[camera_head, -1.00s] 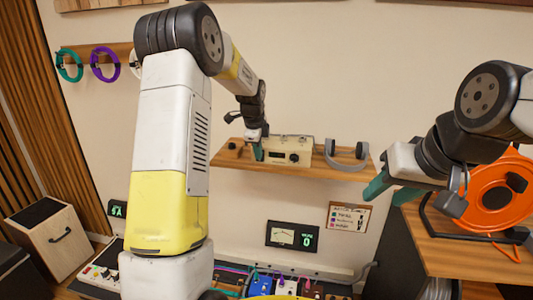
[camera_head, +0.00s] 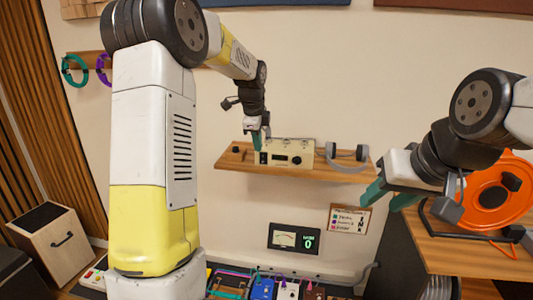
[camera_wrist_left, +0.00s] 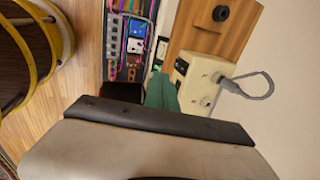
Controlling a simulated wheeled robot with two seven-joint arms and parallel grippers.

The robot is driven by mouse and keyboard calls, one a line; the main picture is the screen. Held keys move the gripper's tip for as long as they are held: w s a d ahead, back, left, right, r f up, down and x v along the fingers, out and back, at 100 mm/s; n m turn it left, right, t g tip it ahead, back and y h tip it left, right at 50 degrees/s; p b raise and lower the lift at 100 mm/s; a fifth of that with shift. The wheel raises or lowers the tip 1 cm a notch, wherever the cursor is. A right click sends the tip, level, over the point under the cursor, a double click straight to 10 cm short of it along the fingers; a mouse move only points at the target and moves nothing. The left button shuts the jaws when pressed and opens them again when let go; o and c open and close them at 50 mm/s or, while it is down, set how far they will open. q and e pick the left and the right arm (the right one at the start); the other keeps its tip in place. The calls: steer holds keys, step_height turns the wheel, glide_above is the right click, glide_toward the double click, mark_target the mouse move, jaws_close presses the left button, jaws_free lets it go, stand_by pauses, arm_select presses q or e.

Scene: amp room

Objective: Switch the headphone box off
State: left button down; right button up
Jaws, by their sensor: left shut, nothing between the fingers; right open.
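The headphone box (camera_head: 290,147) is a cream box with a dark display and knob on its front. It stands on a wooden wall shelf. A small black switch (camera_head: 264,158) shows at the left end of its front; it also shows in the left wrist view (camera_wrist_left: 181,66). My left gripper (camera_head: 257,141) has green fingers, shut and empty, at the box's left end, just above the switch. In the left wrist view its fingers (camera_wrist_left: 161,92) are beside the box (camera_wrist_left: 203,82); whether they touch it I cannot tell. My right gripper (camera_head: 388,196) is open and empty, right of the shelf.
Below are a meter display (camera_head: 294,238) and several pedals. An orange reel (camera_head: 490,195) stands on a wooden cabinet at right.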

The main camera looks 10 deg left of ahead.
arm_select(q)
steer(key=v, duration=0.3)
steer(key=shift+f, duration=0.1)
steer(key=shift+s+a+f, duration=0.1)
steer(key=shift+s+f, duration=0.05)
steer(key=shift+f, duration=0.45)
stand_by(0.3)
